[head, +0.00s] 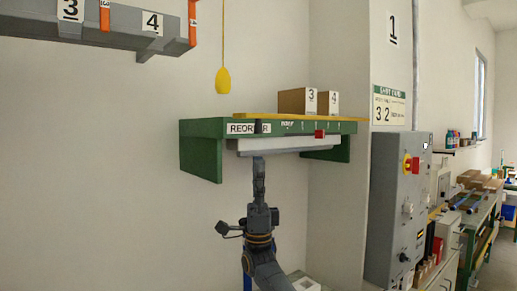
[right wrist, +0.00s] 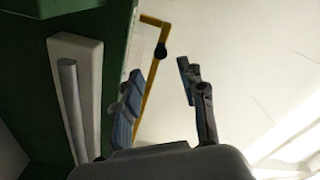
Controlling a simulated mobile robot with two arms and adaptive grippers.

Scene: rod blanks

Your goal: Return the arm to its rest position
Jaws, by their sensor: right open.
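My right arm rises from the bottom of the head view, with my right gripper (head: 259,163) pointing up just below the green shelf (head: 201,155) marked REORDER. In the right wrist view its two fingers (right wrist: 160,78) stand apart with nothing between them. The shelf's green underside fills the left of that view, with a white light fitting (right wrist: 88,60) and its grey tube beside the left finger. I cannot tell exactly how far the fingertips are from the fitting. My left gripper is not in view.
Two boxes, 3 (head: 297,101) and 4 (head: 333,103), stand on the shelf. A small red block (head: 320,134) is at its front edge. A yellow pendant (head: 223,81) hangs above. A grey cabinet (head: 396,200) stands right. The wall area left of my arm is bare.

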